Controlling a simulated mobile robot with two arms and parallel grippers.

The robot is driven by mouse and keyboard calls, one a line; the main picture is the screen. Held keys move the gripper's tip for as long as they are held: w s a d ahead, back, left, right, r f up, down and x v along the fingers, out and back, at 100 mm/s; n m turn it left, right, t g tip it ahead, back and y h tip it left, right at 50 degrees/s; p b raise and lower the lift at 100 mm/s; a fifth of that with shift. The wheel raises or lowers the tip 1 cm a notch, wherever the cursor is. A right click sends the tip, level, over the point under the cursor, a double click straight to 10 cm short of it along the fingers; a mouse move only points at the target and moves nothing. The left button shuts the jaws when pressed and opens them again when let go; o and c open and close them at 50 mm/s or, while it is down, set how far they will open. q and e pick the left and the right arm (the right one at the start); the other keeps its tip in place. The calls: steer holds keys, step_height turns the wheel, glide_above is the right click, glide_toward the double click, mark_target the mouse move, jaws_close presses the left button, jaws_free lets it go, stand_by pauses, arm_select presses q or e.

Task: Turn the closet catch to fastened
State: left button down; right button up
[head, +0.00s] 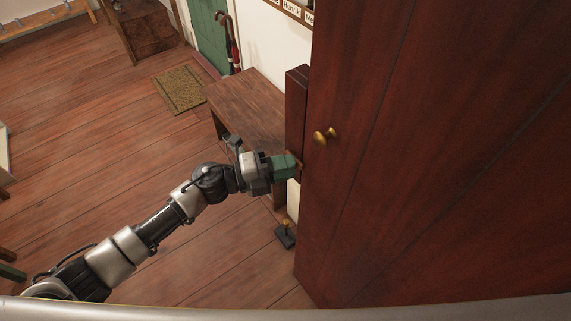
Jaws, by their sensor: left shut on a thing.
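The closet (430,130) is dark red-brown wood and fills the right side of the head view. A brass knob (324,136) sits on its door. My left gripper (291,166) reaches in from the lower left, at the closet's left edge, below and left of the knob. It is shut on the closet catch (299,172). Only a small brown bit of the catch shows at the fingertips; the fingers hide the rest, so I cannot tell which way it is turned. My right gripper is not in view.
A wooden bench (245,105) stands just behind my left gripper. A small dark object with a light upright handle (285,235) is on the floor below. A doormat (180,89) lies by a green door (208,30). The plank floor at left is largely clear.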

arm_select(q)
steer(key=shift+f+m, duration=0.1)
steer(key=shift+m, duration=0.3)
steer(key=c, duration=1.2)
jaws_free()
steer(key=shift+c, duration=0.2)
steer(key=b+v, duration=0.3)
steer(key=v, duration=0.8)
steer(key=shift+w, duration=0.1)
